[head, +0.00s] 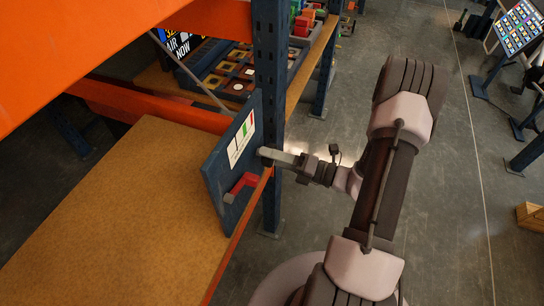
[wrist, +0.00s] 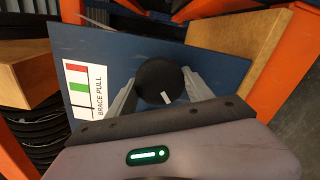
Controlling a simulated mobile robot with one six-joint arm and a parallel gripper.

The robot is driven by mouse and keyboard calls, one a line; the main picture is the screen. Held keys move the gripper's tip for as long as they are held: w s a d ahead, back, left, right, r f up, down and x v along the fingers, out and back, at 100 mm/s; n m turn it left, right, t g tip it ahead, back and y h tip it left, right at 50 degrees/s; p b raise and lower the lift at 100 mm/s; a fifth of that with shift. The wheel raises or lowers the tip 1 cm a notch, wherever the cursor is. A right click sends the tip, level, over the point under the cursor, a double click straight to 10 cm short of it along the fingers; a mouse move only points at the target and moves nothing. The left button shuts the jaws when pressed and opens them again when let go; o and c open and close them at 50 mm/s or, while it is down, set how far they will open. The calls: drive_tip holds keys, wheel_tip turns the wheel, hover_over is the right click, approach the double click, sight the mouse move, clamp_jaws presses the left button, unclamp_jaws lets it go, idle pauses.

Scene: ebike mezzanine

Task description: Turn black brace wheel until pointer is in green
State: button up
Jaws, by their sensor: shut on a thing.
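The black brace wheel (wrist: 157,78) is a round disc with a white mark near its lower edge, on a dark blue panel (wrist: 210,68). My gripper (wrist: 158,88) is shut on the wheel, one grey finger on each side. In the head view my gripper (head: 268,153) reaches the panel (head: 215,165) from the right, and the wheel is mostly hidden. A white "BRACE PULL" label (wrist: 98,88) left of the wheel has a red block above a green block and thin black lines.
A red bracket (head: 240,186) sits low on the panel. A blue upright (head: 270,70) and orange beams (head: 140,103) stand close to my gripper. A wooden shelf (head: 110,220) lies left of the panel. The floor (head: 450,220) at right is mostly clear.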

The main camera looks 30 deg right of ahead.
drive_tip(key=shift+n, duration=1)
drive_tip(key=o, duration=1.4)
drive_tip(key=shift+c, duration=0.2)
drive_tip(key=p+v, duration=0.3)
drive_tip(key=v, duration=1.4)
drive_tip(key=shift+s+d, duration=0.2)
